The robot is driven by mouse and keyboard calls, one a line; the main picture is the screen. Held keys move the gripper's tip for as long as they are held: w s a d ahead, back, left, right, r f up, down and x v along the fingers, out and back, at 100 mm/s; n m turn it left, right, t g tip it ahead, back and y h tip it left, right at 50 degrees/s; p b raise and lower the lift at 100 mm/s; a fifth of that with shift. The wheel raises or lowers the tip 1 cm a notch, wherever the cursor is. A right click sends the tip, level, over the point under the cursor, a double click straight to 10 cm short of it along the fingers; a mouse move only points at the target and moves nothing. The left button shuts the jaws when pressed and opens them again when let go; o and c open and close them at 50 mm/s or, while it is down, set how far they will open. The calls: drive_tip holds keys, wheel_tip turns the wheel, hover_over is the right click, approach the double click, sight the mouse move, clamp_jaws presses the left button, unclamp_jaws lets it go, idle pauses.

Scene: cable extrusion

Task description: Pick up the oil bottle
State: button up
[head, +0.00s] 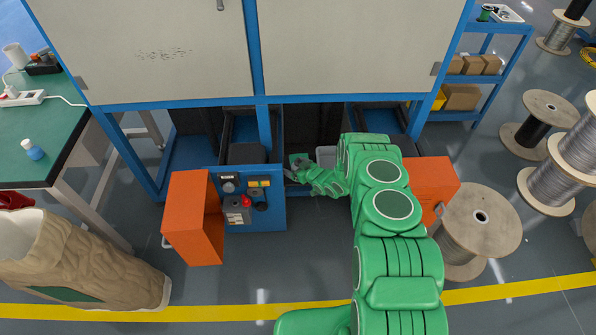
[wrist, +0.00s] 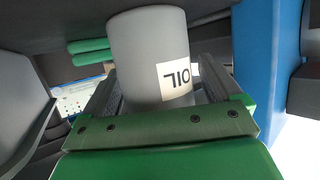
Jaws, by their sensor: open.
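The oil bottle (wrist: 140,50) is a pale grey cylinder with a white label; its "OIL" lettering appears upside down in the wrist view. My gripper (wrist: 158,90) is open, with one finger on each side of the bottle. The bottle stands between the fingers, and I cannot tell whether either finger touches it. In the head view my gripper (head: 296,166) reaches under the large cabinet, beside the blue control panel. I cannot make out the oil bottle there.
The blue control panel (head: 270,212) and an orange box (head: 190,220) stand left of my gripper, another orange box (head: 430,180) to the right. A blue post (wrist: 255,60) is close at right in the wrist view. Wire spools (head: 480,225) stand right.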

drive_tip(key=c, duration=1.1)
drive_tip(key=shift+c, duration=0.2)
drive_tip(key=shift+r, duration=0.15)
drive_tip(key=shift+w+r, duration=0.1)
drive_tip(key=shift+r, duration=0.8)
drive_tip(key=s+d+r, duration=0.2)
drive_tip(key=s+r, duration=0.8)
drive_tip(key=s, duration=0.4)
drive_tip(key=shift+r, duration=0.4)
